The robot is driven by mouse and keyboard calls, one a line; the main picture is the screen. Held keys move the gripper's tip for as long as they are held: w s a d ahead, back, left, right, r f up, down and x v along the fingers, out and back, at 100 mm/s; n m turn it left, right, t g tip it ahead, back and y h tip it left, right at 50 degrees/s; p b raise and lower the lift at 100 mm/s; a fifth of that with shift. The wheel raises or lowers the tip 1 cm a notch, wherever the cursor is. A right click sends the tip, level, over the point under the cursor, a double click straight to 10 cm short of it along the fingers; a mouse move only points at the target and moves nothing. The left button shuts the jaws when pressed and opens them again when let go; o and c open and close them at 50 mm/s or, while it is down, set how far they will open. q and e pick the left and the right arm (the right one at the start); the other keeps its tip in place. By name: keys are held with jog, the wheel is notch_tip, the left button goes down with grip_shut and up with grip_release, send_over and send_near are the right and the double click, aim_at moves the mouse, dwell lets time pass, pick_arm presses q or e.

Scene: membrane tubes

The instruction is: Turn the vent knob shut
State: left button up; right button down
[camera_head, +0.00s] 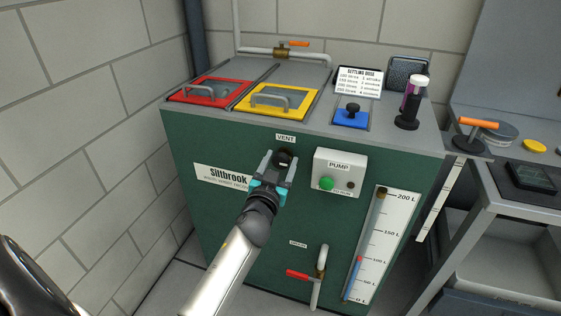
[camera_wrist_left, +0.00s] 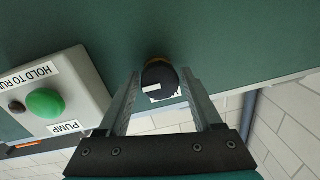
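The vent knob (camera_head: 285,157) is a small dark round knob on the green front panel, just under the VENT label (camera_head: 286,138). In the left wrist view the knob (camera_wrist_left: 160,79) has a white mark on its face pointing left and partly covers its label. My left gripper (camera_head: 280,163) reaches the panel with one finger on each side of the knob. In the wrist view the fingers (camera_wrist_left: 160,73) stand apart around the knob, with what looks like a narrow gap at each side. Contact with the knob cannot be made out. My right gripper is not in view.
A pump box (camera_head: 340,172) with a green button sticks out just right of the knob. Below are a red-handled valve (camera_head: 300,274) and a level gauge (camera_head: 380,245). Red (camera_head: 211,90) and yellow (camera_head: 278,101) hatches lie on top. A block wall (camera_head: 80,130) stands at left.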

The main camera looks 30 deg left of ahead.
pick_arm(q)
grip_shut()
dwell(0.3)
jog(key=shift+m, duration=0.6)
jog(key=m, duration=0.9)
jog(key=shift+m+t+b, duration=0.3)
jog(key=shift+t+b, duration=0.05)
jog(key=shift+t, duration=0.05)
jog(key=m, duration=0.4)
jog(key=shift+m+h, duration=0.4)
jog(key=shift+r+m, duration=0.1)
jog(key=shift+m, duration=1.5)
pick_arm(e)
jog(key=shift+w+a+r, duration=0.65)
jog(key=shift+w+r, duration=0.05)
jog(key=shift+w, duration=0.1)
pick_arm(q)
jog(key=shift+t+h, duration=0.3)
